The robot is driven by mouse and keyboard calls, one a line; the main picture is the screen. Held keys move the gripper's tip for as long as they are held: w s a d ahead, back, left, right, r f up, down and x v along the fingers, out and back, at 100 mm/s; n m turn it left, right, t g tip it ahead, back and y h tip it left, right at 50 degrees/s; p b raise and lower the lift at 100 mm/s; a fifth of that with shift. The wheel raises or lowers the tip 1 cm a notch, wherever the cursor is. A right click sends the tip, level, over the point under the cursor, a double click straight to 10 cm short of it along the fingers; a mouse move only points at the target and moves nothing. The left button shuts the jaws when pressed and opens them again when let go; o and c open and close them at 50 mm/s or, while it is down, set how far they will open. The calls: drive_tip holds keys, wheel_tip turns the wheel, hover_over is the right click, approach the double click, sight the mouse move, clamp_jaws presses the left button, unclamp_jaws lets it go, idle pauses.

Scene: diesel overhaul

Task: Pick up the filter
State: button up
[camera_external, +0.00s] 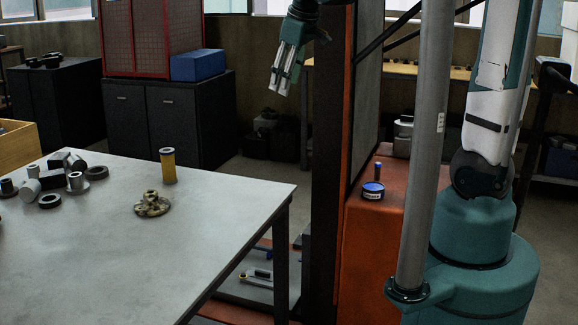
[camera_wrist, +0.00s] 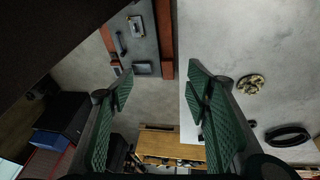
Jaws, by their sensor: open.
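The filter, which seems to be the yellow cylinder with a dark top (camera_external: 168,166), stands upright on the grey table (camera_external: 110,265) near its far edge. I cannot pick it out in the wrist view, where a finger may hide it. My gripper (camera_external: 281,80) hangs high, to the right of the filter in the external view and well apart from it. In the wrist view my gripper (camera_wrist: 160,82) has its two green fingers spread, with only floor and distant things between them.
A brass flanged part (camera_external: 152,204) lies near the filter; it also shows in the wrist view (camera_wrist: 250,84). Several metal parts and rings (camera_external: 62,180) crowd the table's left. An orange-framed post (camera_external: 330,160) stands right of the table. The table's front is clear.

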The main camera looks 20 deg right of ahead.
drive_tip(key=w+a+f+n+g+p, duration=0.1)
drive_tip(key=w+a+f+n+p, duration=0.15)
drive_tip(key=w+a, duration=0.6)
drive_tip(key=n+g+p, duration=0.2)
drive_tip(key=n, duration=0.3)
hover_over(181, 151)
drive_tip(key=s+d, duration=0.2)
drive_tip(key=d, duration=0.8)
wheel_tip(181, 151, down, 10)
drive_tip(key=a+f, duration=0.2)
drive_tip(key=a, duration=0.1)
drive_tip(key=w+a+f+n, duration=0.1)
drive_tip(key=a+f, duration=0.2)
drive_tip(key=a+f+n+p, duration=0.1)
drive_tip(key=a+f, duration=0.2)
drive_tip(key=shift+w+f+g+h, duration=0.1)
drive_tip(key=shift+w+g+h, duration=0.2)
drive_tip(key=shift+h, duration=0.1)
drive_tip(key=shift+a+f, duration=0.55)
drive_tip(key=shift+f, duration=1.3)
